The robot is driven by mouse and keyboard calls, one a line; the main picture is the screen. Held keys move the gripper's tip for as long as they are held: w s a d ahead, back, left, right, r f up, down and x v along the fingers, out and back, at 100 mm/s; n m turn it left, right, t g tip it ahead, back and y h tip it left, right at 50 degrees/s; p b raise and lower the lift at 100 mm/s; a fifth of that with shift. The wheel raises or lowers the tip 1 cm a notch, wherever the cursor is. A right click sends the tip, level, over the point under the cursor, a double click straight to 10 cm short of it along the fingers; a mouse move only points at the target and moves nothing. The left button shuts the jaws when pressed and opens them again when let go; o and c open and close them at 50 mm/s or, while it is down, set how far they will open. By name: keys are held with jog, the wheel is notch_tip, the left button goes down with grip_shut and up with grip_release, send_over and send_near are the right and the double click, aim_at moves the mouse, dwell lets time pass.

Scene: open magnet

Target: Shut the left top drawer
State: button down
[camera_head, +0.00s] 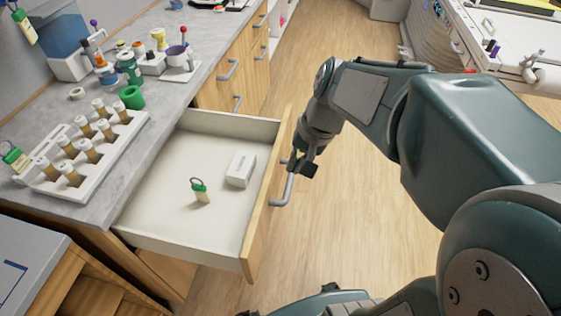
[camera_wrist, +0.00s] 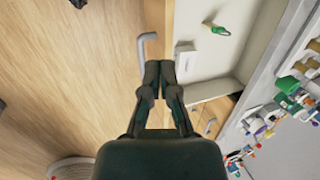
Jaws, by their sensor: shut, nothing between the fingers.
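The drawer (camera_head: 165,215) under the grey counter stands pulled well out, with a white inside and a wooden front (camera_head: 262,215). A small white box (camera_head: 240,169) and a green-topped tag (camera_head: 201,191) lie in it. Its grey bar handle (camera_head: 284,190) is on the outer face. My gripper (camera_head: 300,170) is shut and empty, beside the front at the handle's far end. I cannot tell whether it touches. In the wrist view my gripper (camera_wrist: 159,66) points at the drawer front, with the handle (camera_wrist: 143,46) just left of the fingertips and the white box (camera_wrist: 186,56) to the right.
The grey counter (camera_head: 150,98) holds a white rack (camera_head: 80,155) of brown-capped vials, bottles and a green tape roll (camera_head: 132,97). Closed wooden drawers (camera_head: 228,88) stand beyond the open one. A white bench (camera_head: 500,55) stands far right.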

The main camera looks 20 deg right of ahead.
aim_at(280, 171)
jog(key=w+d+f+m+y, duration=0.4)
jog(key=w+f+m, duration=0.1)
jog(key=w+f, duration=0.15)
jog(key=w+d+f+m+y, duration=0.4)
jog(key=w+f, duration=0.2)
jog(key=f, duration=0.2)
jog(key=w+d+f+m+t+y, duration=0.15)
jog(key=d+f+m+t, duration=0.3)
jog(key=f, duration=0.45)
jog(key=w+d+f+m+t+y, duration=0.1)
jog(key=d+f+m+t+y, duration=0.25)
jog(key=d+f+m, duration=0.35)
jog(key=shift+n+h, duration=0.5)
jog(key=shift+n, duration=0.45)
jog(key=x, duration=1)
jog(key=f+x, duration=0.1)
jog(key=x, duration=0.4)
jog(key=shift+s+a, duration=0.2)
jog(key=shift+s, duration=0.25)
jog(key=shift+a, duration=0.1)
